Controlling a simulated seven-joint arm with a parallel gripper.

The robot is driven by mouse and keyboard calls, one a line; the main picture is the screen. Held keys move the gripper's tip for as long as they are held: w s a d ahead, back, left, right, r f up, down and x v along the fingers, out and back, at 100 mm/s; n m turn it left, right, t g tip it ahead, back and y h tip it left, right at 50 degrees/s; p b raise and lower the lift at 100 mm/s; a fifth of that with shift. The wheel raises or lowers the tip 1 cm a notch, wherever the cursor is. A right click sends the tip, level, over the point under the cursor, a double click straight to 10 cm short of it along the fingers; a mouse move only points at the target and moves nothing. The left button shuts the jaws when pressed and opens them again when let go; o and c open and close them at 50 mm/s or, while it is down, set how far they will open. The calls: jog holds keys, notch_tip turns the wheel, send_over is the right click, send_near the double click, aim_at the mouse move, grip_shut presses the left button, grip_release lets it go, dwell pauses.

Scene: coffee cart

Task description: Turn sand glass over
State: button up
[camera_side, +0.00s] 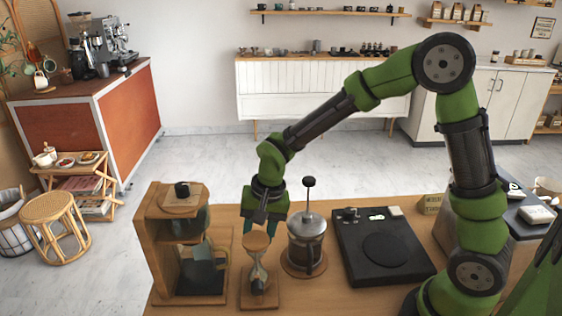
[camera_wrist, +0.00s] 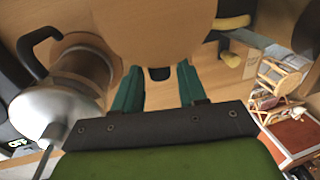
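The sand glass (camera_side: 258,268) stands upright on a small wooden base board (camera_side: 272,297) on the wooden counter, with a round wooden top cap. In the wrist view that round cap (camera_wrist: 158,28) fills the top middle. My gripper (camera_side: 262,232) points down just behind the cap in the side view. Its two teal fingers are spread apart with nothing seen held between them. In the wrist view my gripper (camera_wrist: 159,64) has its fingertips at the cap's near edge, partly hidden by it. I cannot tell whether they touch the glass.
A French press (camera_side: 306,240) stands close on the right, its plunger knob raised. A wooden dripper stand with a carafe (camera_side: 204,268) is close on the left. A black scale (camera_side: 382,248) lies further right. Free space beside the sand glass is narrow.

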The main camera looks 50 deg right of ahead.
grip_shut()
jog(key=shift+w+a+g+h, duration=0.2)
jog(key=shift+a+g+h, duration=0.05)
jog(key=shift+g+h, duration=0.45)
jog(key=shift+w+g+h, duration=0.15)
jog(key=shift+g+h, duration=0.75)
jog(key=shift+o, duration=1.2)
grip_release()
jog(key=shift+r, duration=0.1)
notch_tip(320, 180, up, 16)
jog(key=w+a, duration=0.2)
jog(key=shift+w+a+r, duration=0.15)
jog(key=shift+a+r, duration=0.05)
jog(key=shift+a, duration=0.05)
